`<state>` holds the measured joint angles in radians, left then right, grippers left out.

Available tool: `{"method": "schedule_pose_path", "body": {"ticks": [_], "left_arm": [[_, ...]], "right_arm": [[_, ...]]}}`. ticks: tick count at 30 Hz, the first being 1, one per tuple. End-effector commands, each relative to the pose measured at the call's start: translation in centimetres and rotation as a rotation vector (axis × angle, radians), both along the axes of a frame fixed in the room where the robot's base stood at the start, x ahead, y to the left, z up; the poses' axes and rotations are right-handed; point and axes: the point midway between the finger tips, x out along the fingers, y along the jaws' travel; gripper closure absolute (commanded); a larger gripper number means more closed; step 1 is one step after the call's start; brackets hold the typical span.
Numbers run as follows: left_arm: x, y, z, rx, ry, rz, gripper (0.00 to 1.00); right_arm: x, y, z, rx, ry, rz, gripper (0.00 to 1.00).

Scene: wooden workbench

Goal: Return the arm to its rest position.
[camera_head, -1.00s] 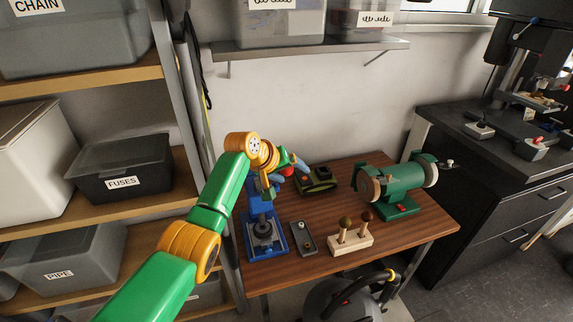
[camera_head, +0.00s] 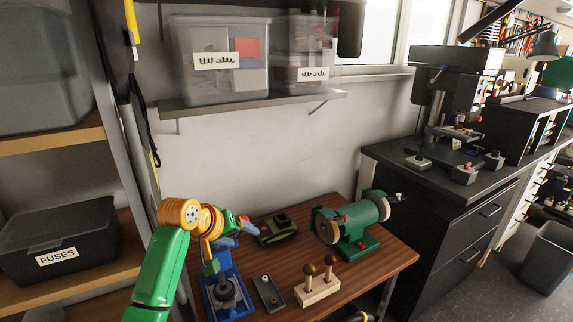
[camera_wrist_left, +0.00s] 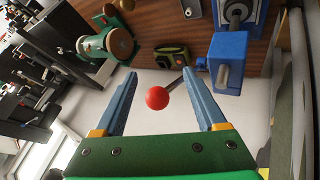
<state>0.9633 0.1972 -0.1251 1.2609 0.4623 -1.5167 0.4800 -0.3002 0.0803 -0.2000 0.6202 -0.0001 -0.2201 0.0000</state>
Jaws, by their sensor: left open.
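My left arm comes in from the left in the head view, with green links and orange joints. Its left gripper (camera_head: 238,232) is over the back left of the wooden workbench (camera_head: 378,262), above the blue press (camera_head: 238,304). In the left wrist view the two blue fingers are spread wide, with nothing clasped. A red ball knob (camera_wrist_left: 157,97) on a metal lever shows between the fingers in that view; I cannot tell how far beyond them it is. The blue press (camera_wrist_left: 230,60) is at the upper right there. My right gripper is not in view.
A green bench grinder (camera_head: 352,226), an olive device (camera_head: 277,231), a grey plate with knobs (camera_head: 268,292) and a wooden block with two handled tools (camera_head: 317,291) stand on the bench. Shelving with a FUSES bin (camera_head: 58,240) is at left; a wall shelf (camera_head: 250,102) hangs above.

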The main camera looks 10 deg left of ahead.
Motion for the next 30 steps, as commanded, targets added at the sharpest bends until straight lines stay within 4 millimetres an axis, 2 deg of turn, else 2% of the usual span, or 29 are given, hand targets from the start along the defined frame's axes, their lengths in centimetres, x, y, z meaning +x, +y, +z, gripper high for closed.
{"method": "schedule_pose_path", "body": {"ticks": [1,4,6,9,12,15,24,26,30], "left_arm": [[-1.4,-0.2,-3.0,0.040,0.025,-0.026,0.27],[-6.0,-0.5,-9.5,0.149,0.074,-0.106,0.27],[-9.8,-0.7,-13.0,0.217,0.106,-0.162,0.27],[-14.9,-0.7,-16.3,0.290,0.141,-0.230,0.27],[-19.2,-0.7,-18.2,0.341,0.171,-0.281,0.27],[-22.9,-0.7,-19.2,0.378,0.197,-0.323,0.27],[-32.0,-0.1,-19.3,0.461,0.265,-0.415,0.27],[-33.6,0.1,-19.0,0.474,0.279,-0.430,0.27],[-32.8,0.0,-22.9,0.472,0.302,-0.439,0.27]], "right_arm": [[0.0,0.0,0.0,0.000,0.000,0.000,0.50],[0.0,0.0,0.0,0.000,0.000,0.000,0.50],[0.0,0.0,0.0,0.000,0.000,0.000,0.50],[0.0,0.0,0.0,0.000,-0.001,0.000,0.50],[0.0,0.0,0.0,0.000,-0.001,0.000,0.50],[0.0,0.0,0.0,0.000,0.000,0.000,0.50],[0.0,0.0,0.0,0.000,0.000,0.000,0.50],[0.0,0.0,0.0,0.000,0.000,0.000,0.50],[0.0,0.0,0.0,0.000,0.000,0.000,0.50]]}}
